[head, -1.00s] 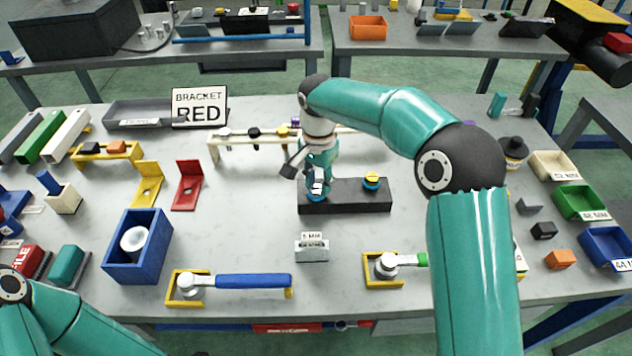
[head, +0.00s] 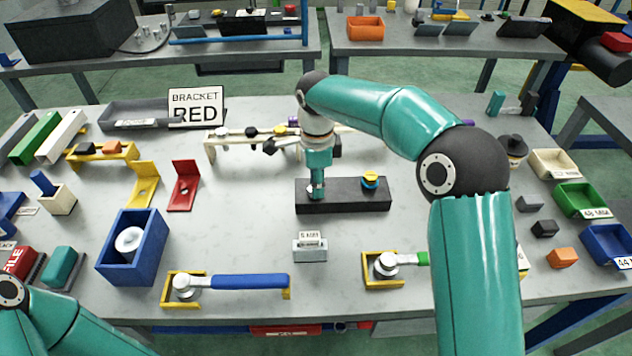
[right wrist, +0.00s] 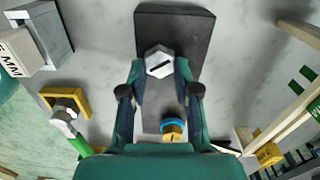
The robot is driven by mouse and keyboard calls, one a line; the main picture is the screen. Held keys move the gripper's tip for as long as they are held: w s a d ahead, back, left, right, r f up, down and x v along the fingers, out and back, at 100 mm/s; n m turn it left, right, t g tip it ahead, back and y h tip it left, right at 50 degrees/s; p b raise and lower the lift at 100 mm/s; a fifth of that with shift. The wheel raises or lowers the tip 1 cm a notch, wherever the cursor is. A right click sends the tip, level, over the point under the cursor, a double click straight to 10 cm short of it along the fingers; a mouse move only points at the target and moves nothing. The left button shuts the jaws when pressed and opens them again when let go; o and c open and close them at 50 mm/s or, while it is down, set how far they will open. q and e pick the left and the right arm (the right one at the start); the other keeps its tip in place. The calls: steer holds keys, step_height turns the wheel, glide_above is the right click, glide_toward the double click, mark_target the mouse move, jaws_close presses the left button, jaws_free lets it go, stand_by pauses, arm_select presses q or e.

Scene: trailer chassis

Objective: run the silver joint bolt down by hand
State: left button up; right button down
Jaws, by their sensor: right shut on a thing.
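The silver joint bolt (right wrist: 159,62) has a hex head with a dark slot and stands at one end of the black block (head: 345,203). The block also shows in the right wrist view (right wrist: 180,25). My right gripper (head: 316,192) points down over the block's left end. In the right wrist view its fingertips (right wrist: 159,68) are on either side of the hex head, shut on it. In the head view the fingers mostly hide the bolt. A yellow-topped piece with a blue band (head: 371,181) stands at the block's other end. My left gripper is out of view.
A small grey block with a label (head: 310,248) stands in front of the black block. Wrenches with blue (head: 250,282) and green handles (head: 422,259) rest in yellow holders. A cream rack (head: 240,152) stands behind, close to my right wrist. A red bracket (head: 184,186) lies left.

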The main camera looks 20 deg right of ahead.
steer(key=shift+w+a+r+m, duration=0.15)
steer(key=shift+r+m, duration=0.2)
steer(key=shift+m, duration=0.15)
steer(key=c, duration=0.9)
jaws_free()
steer(key=shift+o, duration=0.3)
steer(key=shift+f, duration=0.15)
step_height(320, 180, up, 12)
steer(key=shift+f, duration=0.15)
